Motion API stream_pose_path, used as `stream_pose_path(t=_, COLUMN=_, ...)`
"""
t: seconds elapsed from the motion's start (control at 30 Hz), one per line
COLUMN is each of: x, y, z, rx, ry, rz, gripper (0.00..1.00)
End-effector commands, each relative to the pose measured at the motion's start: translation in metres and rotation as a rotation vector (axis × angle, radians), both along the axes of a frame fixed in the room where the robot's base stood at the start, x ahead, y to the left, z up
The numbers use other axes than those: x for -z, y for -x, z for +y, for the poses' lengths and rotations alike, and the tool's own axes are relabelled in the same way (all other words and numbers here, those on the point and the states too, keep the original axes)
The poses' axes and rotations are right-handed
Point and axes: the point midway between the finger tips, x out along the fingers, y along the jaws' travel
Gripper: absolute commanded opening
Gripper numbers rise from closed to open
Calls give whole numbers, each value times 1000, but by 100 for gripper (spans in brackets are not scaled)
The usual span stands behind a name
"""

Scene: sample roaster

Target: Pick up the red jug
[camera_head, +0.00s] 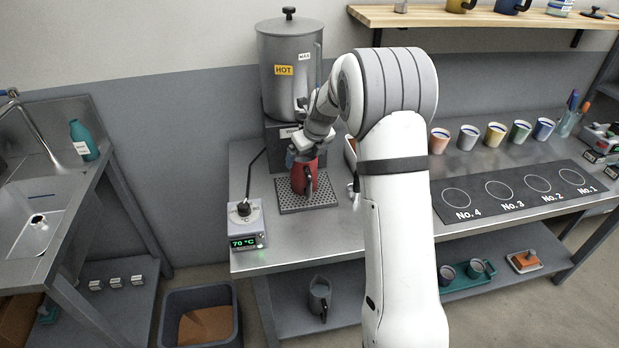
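The red jug (299,181) stands upright on the perforated drip tray (322,200), in front of the large grey hot-water urn. Its dark handle faces the front right.
The grey urn (289,75) with a HOT label rises close behind my gripper. A controller reading 70 °C (246,225) sits left of the tray. Several cups and a numbered black mat (480,214) lie right of my arm. A wall shelf (480,18) hangs above.

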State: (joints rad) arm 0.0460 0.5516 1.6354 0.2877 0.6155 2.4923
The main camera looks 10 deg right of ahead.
Motion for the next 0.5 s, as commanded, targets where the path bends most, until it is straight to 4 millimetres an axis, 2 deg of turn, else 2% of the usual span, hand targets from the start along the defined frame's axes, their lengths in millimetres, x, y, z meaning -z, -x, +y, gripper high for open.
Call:
stream_pose_path(t=0.07, x=0, y=0, z=0, rx=0, ry=0, rz=0, gripper=85)
stream_pose_path(t=0.5, x=0, y=0, z=-1, rx=1, ry=0, rz=1, gripper=49)
